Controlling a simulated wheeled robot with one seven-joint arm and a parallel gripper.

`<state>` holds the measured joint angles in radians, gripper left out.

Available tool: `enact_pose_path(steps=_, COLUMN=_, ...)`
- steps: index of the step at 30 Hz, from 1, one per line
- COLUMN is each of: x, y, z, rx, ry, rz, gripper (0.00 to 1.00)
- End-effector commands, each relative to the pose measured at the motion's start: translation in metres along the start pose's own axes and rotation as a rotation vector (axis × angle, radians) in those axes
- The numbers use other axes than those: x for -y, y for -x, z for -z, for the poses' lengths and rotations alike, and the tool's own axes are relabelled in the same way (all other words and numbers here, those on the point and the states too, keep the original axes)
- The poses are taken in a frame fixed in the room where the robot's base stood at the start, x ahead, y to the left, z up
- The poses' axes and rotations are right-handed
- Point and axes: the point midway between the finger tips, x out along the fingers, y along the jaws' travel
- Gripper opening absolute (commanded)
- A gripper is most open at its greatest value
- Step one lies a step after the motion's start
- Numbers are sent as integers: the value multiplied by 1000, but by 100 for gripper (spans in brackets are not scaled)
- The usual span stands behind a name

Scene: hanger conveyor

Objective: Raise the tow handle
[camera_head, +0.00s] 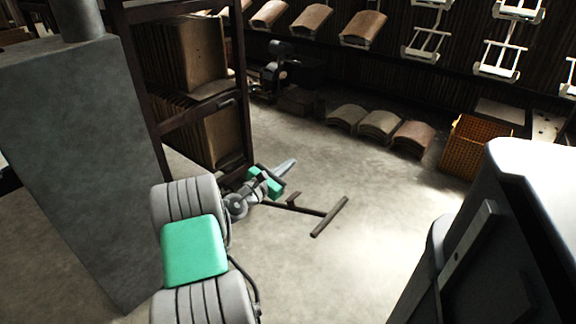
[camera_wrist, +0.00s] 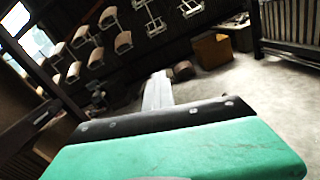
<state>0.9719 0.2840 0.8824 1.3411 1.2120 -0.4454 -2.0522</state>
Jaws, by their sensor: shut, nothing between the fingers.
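The tow handle (camera_head: 329,216) is a dark bar with a T-shaped crosspiece, in the head view. It lies low over the floor, reaching right from the foot of a dark rack (camera_head: 242,110); its inner end is hidden behind my arm. My gripper (camera_head: 287,166) is above and to the left of the crosspiece, apart from it. Its grey fingers are together and empty, pointing up and right in the head view. In the wrist view the shut fingers (camera_wrist: 157,91) stick out past the green housing; I cannot make out the handle there.
The rack holds upright brown panels. A grey pillar (camera_head: 70,150) stands at the left. Curved tiles (camera_head: 380,125) and an orange crate (camera_head: 464,147) lie along the back. Hangers (camera_head: 428,41) hang above. The concrete floor right of the handle is clear.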

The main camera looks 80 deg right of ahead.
Motion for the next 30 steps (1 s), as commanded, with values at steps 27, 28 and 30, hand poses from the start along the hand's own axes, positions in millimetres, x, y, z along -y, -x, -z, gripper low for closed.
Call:
enact_pose_path(steps=27, x=-2, y=12, z=-1, rx=-2, ry=1, rz=-2, gripper=43)
enact_pose_path(steps=28, x=-2, y=17, z=-2, rx=-3, ry=2, rz=-2, gripper=43)
enact_pose_path(steps=30, x=-2, y=32, z=-3, rx=-2, ry=3, rz=-4, gripper=43)
